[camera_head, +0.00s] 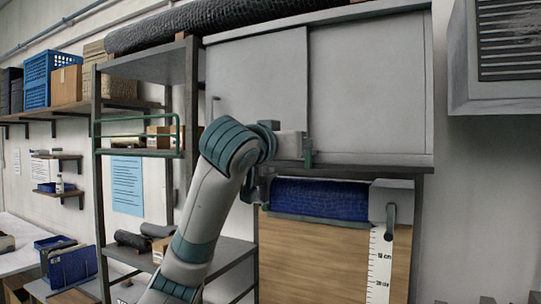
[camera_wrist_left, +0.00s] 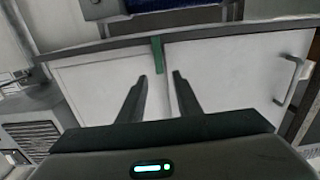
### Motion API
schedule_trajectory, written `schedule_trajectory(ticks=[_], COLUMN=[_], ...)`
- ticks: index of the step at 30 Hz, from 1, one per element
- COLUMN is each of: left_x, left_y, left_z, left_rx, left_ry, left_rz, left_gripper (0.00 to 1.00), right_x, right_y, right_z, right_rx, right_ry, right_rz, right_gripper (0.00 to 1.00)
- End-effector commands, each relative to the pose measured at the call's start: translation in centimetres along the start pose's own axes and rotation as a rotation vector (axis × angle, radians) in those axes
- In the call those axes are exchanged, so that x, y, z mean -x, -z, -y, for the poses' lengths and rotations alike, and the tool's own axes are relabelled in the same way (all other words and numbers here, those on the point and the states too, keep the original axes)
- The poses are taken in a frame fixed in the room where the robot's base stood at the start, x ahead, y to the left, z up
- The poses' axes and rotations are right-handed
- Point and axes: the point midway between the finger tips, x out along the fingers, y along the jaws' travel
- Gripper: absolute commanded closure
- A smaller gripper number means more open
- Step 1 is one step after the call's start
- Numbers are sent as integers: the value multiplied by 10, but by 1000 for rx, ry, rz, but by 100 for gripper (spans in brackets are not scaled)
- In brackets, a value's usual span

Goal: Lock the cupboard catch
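The cupboard (camera_head: 370,95) has two pale grey doors that meet near its middle. A small green catch (camera_head: 308,152) stands upright at the bottom of the seam. In the left wrist view, which is upside down, the green catch (camera_wrist_left: 157,54) lies over the door seam and the lower frame edge. My left gripper (camera_wrist_left: 160,76) is open and empty. Its dark fingers point at the doors, and the catch shows just beyond the gap between the tips; I see no contact. In the head view my left arm hides part of the left door's lower edge. My right gripper is not in view.
A blue roll (camera_head: 320,198) lies under the cupboard beside a grey bracket with a handle (camera_head: 391,215). An open shelf rack (camera_head: 97,190) stands to the left. A grey louvred box (camera_head: 505,60) hangs at the right. A bar handle (camera_wrist_left: 292,80) sits on the left door.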

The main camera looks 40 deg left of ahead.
Motion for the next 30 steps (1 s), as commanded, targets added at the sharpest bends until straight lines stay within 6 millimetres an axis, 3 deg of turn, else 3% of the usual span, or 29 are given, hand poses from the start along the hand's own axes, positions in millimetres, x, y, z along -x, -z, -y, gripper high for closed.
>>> schedule_trajectory(ticks=[6,14,21,30], left_x=[47,92,111,118], left_y=[-2,-2,1,0], left_z=[0,1,0,0], left_rx=[1,0,-2,1], left_ry=[-1,2,1,0], left_rz=[-7,-5,-4,0], left_gripper=[69,69,69,69], right_x=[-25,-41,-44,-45], right_y=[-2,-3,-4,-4], right_z=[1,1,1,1], right_rx=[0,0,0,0], right_ry=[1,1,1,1], right_rz=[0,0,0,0], right_gripper=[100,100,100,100])
